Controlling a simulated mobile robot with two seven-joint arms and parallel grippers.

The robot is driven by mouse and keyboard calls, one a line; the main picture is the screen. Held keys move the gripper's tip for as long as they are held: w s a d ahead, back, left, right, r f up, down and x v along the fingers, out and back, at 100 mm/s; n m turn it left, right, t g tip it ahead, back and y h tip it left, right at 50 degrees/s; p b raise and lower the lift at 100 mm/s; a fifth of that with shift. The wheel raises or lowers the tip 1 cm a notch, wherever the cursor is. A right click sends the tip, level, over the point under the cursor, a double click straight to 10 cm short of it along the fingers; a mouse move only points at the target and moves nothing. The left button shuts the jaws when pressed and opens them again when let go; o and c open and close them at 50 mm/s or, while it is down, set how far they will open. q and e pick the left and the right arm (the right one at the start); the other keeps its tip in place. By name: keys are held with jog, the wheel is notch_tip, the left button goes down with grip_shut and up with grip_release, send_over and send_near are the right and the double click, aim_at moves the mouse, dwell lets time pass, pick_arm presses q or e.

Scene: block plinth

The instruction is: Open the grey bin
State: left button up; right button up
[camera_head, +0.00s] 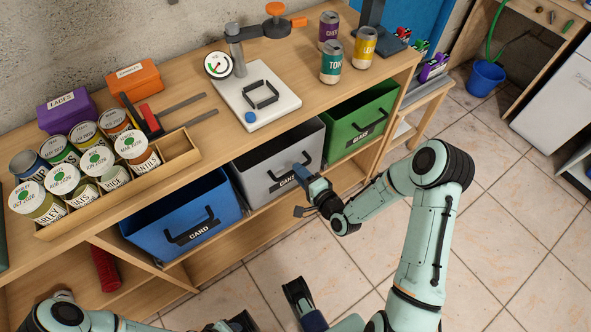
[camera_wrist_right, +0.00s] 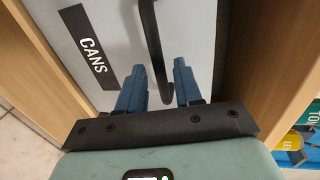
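The grey bin (camera_head: 262,158), labelled CANS, sits in the shelf under the worktop between a blue and a green bin. Its dark bar handle (camera_wrist_right: 150,35) runs between the two blue fingers of my right gripper (camera_wrist_right: 159,78) in the right wrist view. These fingers are apart, one on each side of the handle, with gaps showing. In the head view my right gripper (camera_head: 303,188) is at the bin's front and hides part of the handle.
The blue CARD bin (camera_head: 176,222) and green GLASS bin (camera_head: 352,128) flank the grey one. A scale (camera_head: 262,103), cans (camera_head: 331,62) and a tray of labelled tins (camera_head: 182,152) stand on the worktop. The tiled floor in front is clear.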

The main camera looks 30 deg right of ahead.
pick_arm(q)
jog(key=shift+w+a+f, duration=0.15)
jog(key=shift+w+f, duration=0.1)
jog(key=shift+w, duration=0.1)
pick_arm(e)
jog(key=shift+x, duration=1.4)
grip_shut()
pick_arm(q)
jog(key=shift+s, duration=0.1)
